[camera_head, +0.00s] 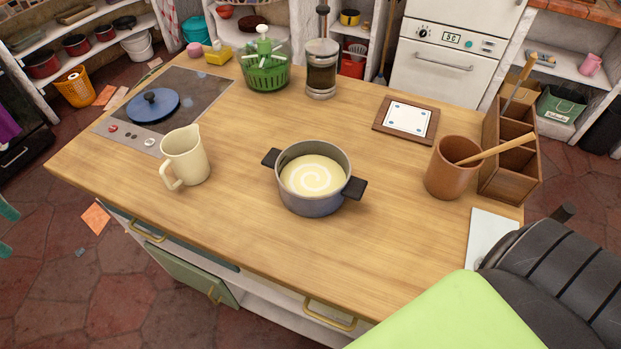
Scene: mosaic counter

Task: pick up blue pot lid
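The blue pot lid (153,105) is a round, flat disc with a dark knob on top. It lies on the cooktop (200,86) at the left end of the wooden counter. The blue-grey pot (312,205) stands uncovered near the middle of the counter, with two dark side handles. It holds a cream-coloured liquid with a pale swirl. Neither gripper's fingers show in the head view. A large black and lime-green shape fills the lower right corner, perhaps part of my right arm.
A cream jug (188,160) stands between the lid and pot. A green salad spinner (265,76) and a French press (321,68) stand behind. A framed tile (407,119), brown crock (450,176) and wooden caddy (512,165) are to the right. The front middle counter is clear.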

